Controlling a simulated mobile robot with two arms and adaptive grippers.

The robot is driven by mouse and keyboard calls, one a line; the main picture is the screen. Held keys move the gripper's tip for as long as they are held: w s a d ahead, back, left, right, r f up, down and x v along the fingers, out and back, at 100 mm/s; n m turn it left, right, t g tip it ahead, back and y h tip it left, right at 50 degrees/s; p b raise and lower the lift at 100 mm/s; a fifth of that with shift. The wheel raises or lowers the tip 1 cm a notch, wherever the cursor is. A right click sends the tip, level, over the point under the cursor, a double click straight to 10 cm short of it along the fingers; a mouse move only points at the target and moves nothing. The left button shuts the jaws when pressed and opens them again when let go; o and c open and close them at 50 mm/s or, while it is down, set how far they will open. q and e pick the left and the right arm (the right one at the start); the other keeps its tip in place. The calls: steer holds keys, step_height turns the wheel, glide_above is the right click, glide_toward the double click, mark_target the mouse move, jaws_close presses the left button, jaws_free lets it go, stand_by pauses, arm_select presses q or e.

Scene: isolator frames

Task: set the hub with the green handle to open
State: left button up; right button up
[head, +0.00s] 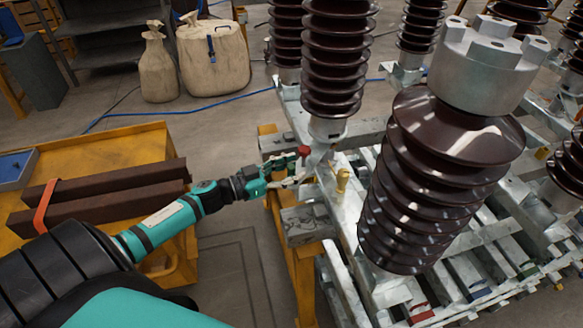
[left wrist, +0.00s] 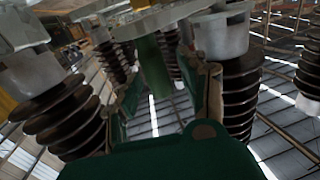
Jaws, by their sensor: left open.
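The green handle (left wrist: 152,66) shows in the left wrist view as an upright green bar under a pale metal hub part (left wrist: 160,20). It stands between the two fingers of my left gripper (left wrist: 166,100), with visible gaps on both sides. In the head view my left gripper (head: 290,179) reaches in from the left to the isolator frame's near end, just below a red handle (head: 303,151). The fingers are open. There I cannot clearly tell the green handle from the green gripper parts. A yellow handle (head: 342,179) stands to the right. My right gripper is out of view.
Tall brown ribbed insulators (head: 425,170) rise from the grey metal frame (head: 345,225) on the right. A yellow cart (head: 150,147) carrying dark brown beams (head: 100,205) lies under my left arm. Sacks (head: 213,58) stand behind. Bare floor lies between cart and frame.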

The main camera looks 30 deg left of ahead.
arm_select(q)
jaws_close()
steer(key=shift+d, duration=0.1)
stand_by(0.3)
steer(key=shift+w+d+f, duration=0.1)
steer(key=shift+w+f, duration=0.05)
steer(key=shift+w, duration=0.1)
